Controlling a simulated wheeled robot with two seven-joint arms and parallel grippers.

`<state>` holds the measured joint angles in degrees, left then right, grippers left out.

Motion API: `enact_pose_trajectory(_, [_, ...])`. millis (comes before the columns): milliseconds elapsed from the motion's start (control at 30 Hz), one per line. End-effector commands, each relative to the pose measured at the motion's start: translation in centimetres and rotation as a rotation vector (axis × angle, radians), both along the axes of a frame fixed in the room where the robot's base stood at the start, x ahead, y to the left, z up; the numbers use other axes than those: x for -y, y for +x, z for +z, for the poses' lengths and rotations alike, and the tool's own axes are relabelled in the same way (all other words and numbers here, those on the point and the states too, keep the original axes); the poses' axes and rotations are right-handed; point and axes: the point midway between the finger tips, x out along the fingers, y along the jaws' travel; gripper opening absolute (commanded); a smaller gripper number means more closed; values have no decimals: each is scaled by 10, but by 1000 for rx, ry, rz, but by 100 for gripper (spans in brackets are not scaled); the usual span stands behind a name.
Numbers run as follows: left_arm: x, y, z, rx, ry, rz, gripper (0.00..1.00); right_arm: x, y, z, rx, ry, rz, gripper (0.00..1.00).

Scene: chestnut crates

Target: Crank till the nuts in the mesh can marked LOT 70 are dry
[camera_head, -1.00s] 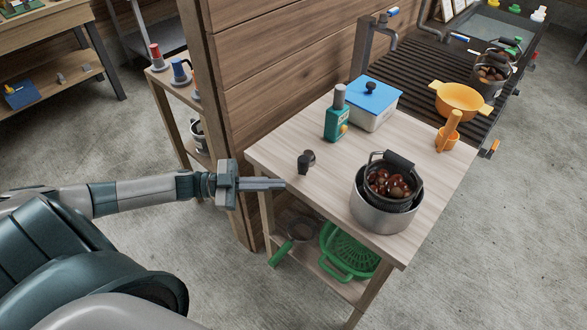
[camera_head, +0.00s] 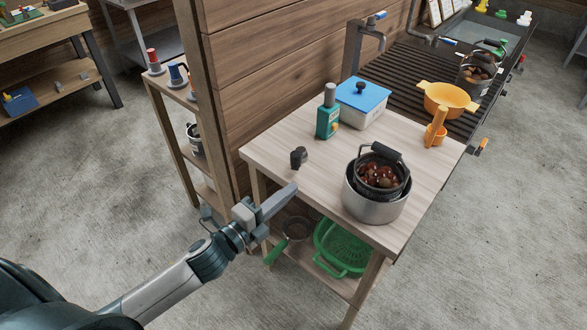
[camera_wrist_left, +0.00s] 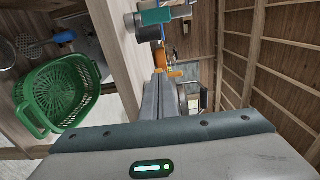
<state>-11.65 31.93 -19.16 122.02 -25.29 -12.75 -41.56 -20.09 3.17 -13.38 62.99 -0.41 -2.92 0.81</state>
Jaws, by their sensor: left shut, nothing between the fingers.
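A dark mesh can (camera_head: 404,181) with a black-gripped handle holds brown nuts (camera_head: 380,176). It sits inside a steel pot (camera_head: 375,206) on the near right of the wooden table (camera_head: 285,145). Another dark can with nuts (camera_head: 478,73) stands at the sink at the back right. I cannot read LOT 70 on either can. My left gripper (camera_head: 288,194) is shut and empty at the table's left front edge, apart from the pot and left of it. Its closed fingers also show in the left wrist view (camera_wrist_left: 158,98). I see no clear crank. My right gripper is not in view.
On the table stand a small dark knob (camera_head: 299,157), a teal bottle (camera_head: 327,121) and a blue-lidded box (camera_head: 361,94). An orange holder (camera_head: 436,133) is at the far right corner. A green basket (camera_head: 343,248) lies on the shelf below. The table's front middle is clear.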

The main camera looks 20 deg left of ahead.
Motion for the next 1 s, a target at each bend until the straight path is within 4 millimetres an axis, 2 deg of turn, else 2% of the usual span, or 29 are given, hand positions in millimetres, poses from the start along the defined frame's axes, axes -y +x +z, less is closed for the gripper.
enact_pose_trajectory(367, [1, 2, 0, -1, -2, -2, 0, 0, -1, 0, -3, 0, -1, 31])
enact_pose_trajectory(567, [5, 15, 1, 0, -3, -2, 0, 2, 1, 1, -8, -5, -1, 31])
enact_pose_trajectory(767, [15, 39, 2, -1, -4, -2, 0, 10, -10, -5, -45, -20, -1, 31])
enact_pose_trajectory(1000, [31, 77, 2, -1, -4, -3, 0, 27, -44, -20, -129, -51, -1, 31])
